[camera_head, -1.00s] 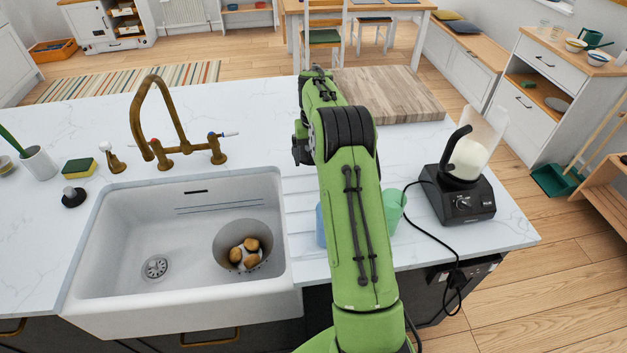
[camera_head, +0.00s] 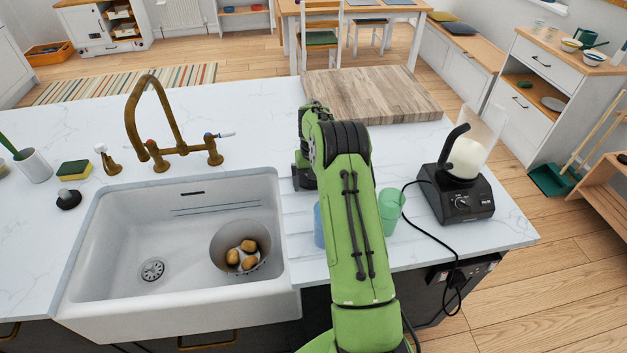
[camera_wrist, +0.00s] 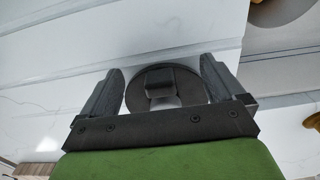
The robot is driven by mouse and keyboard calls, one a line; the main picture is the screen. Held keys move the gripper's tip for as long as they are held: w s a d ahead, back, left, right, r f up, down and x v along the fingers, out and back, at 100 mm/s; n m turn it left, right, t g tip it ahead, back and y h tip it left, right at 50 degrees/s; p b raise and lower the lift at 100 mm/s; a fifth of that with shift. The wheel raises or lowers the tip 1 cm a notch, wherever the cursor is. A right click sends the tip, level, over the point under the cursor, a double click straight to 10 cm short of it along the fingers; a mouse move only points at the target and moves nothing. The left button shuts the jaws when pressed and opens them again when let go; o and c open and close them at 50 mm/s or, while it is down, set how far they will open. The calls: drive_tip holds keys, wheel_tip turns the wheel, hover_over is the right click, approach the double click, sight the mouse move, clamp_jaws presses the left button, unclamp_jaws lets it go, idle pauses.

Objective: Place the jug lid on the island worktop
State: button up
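The jug lid, a dark round disc with a raised square knob (camera_wrist: 160,84), shows in the wrist view on the pale worktop. My gripper (camera_wrist: 161,68) has its two dark fingers apart, one on each side of the knob, with a clear gap to it. I cannot tell how far the fingertips are above the lid. In the head view my arm hides the lid and my fingers. The island worktop (camera_head: 250,113) is white and marbled. The blender jug (camera_head: 478,135), see-through with a pale filling, stands on its black base with its top uncovered.
The sink (camera_head: 120,235) holds a pot (camera_head: 222,240) with potatoes. Beside my arm stand a green cup (camera_head: 392,205) and a blue cup (camera_head: 319,225). A wooden board (camera_head: 370,95) lies behind. The blender's cable crosses the worktop's front edge.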

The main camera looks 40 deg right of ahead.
wheel_tip(320, 180, up, 12)
drive_tip(key=p, duration=0.1)
drive_tip(key=s+a+r+n+t, duration=0.15)
drive_tip(key=s+a+r, duration=0.25)
drive_tip(key=a+r, duration=0.55)
drive_tip(key=s+a+r+n+t+h, duration=0.1)
drive_tip(key=s+a+r, duration=0.35)
drive_tip(key=s, duration=0.25)
drive_tip(key=s+a+r+n+t, duration=0.1)
drive_tip(key=s+a+r, duration=0.35)
drive_tip(key=s, duration=0.25)
drive_tip(key=s+a+f+n+t, duration=0.1)
drive_tip(key=s+a+f, duration=0.1)
drive_tip(key=s, duration=0.4)
drive_tip(key=s+a+f+t+y, duration=0.1)
drive_tip(key=s+a+f, duration=0.2)
drive_tip(key=s, duration=0.3)
drive_tip(key=shift+s+n, duration=0.3)
drive_tip(key=shift+n, duration=0.05)
drive_tip(key=shift+f, duration=0.1)
